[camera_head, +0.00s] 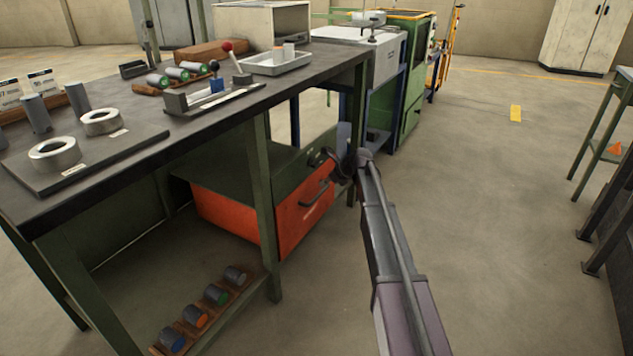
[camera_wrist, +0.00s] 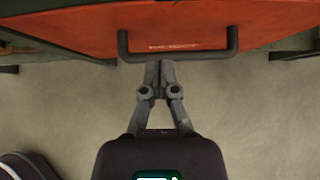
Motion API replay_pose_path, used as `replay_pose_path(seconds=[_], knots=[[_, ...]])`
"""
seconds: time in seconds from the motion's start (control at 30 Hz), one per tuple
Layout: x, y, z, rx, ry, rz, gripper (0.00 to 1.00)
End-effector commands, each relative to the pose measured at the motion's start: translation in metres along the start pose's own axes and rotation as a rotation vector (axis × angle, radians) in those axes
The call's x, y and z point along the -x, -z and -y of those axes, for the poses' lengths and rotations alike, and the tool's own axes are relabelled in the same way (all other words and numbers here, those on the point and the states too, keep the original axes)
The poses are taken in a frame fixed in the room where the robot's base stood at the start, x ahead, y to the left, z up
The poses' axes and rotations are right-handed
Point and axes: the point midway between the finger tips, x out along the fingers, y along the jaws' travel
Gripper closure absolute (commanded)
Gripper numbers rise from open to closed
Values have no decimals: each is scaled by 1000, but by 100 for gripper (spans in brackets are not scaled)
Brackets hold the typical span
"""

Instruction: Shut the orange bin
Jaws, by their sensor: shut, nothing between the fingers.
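The orange bin (camera_head: 305,217) is under the workbench, with a dark green top above its orange side and front. A dark bar handle (camera_head: 317,194) is on its front. The head view does not clearly show how far out the bin stands. The wrist view shows the orange front (camera_wrist: 205,22) across the top and the handle (camera_wrist: 205,57) before it. My gripper (camera_wrist: 159,66) is shut and empty, its tips at the middle of the handle bar. Whether they touch it I cannot tell. In the head view my gripper (camera_head: 343,150) is beside the bin's front, partly hidden by my arm.
The workbench (camera_head: 130,150) carries rings, cylinders, a fixture and a tray. Its green leg (camera_head: 262,195) stands beside the bin. A low shelf (camera_head: 245,294) holds several capped cylinders. A green machine (camera_head: 415,80) stands behind. The floor to the right is mostly clear.

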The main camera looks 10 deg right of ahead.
Motion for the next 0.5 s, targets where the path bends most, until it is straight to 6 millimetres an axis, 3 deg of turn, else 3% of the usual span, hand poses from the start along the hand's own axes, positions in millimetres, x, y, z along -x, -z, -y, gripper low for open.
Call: replay_pose_path(seconds=[0.1, 0.5], knots=[[19, -2, -1, 0, 0, 0, 100], [62, -2, -1, 0, 0, -1, 100]])
